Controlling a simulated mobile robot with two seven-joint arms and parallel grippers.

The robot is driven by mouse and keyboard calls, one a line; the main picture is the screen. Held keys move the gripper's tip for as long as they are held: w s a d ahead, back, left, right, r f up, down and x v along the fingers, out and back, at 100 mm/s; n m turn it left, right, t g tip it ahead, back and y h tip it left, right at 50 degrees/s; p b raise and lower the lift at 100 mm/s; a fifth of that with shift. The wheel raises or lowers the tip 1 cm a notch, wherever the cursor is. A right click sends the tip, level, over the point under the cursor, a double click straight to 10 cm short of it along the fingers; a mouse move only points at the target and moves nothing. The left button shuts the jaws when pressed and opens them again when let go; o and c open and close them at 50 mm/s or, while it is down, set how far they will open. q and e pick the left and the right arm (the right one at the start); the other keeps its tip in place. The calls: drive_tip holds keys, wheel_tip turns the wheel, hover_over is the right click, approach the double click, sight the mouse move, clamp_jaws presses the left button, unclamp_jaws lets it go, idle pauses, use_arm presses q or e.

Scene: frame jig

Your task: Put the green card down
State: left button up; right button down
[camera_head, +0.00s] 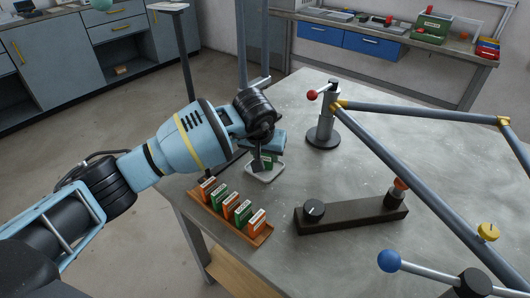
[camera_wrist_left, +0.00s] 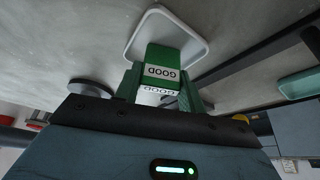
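The green card (camera_head: 276,161) is between the fingers of my left gripper (camera_head: 264,163), which looks shut on it. In the left wrist view the green card (camera_wrist_left: 163,57) shows a white band reading GOOD, with the left gripper's fingers (camera_wrist_left: 160,92) at its two sides. A small white tray (camera_head: 266,178) on the table lies right under or around the card; its rim also shows behind the card in the left wrist view (camera_wrist_left: 133,27). Whether the card touches the tray floor I cannot tell. My right gripper is out of view.
A wooden rack (camera_head: 263,237) with several orange and green cards stands at the table's near left edge. A dark bar with a knob (camera_head: 350,216) lies to the right. A post with a red ball lever (camera_head: 323,123) stands behind. Grey tubes (camera_head: 425,170) cross the right side.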

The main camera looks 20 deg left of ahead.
use_arm(q)
drive_tip(key=o, duration=0.4)
drive_tip(key=shift+o, duration=0.2)
drive_tip(key=shift+r, duration=0.5)
drive_tip(key=v, duration=1.1)
drive_tip(key=shift+s+p, duration=0.15)
drive_tip(key=shift+p, duration=0.2)
drive_tip(key=shift+r, duration=0.15)
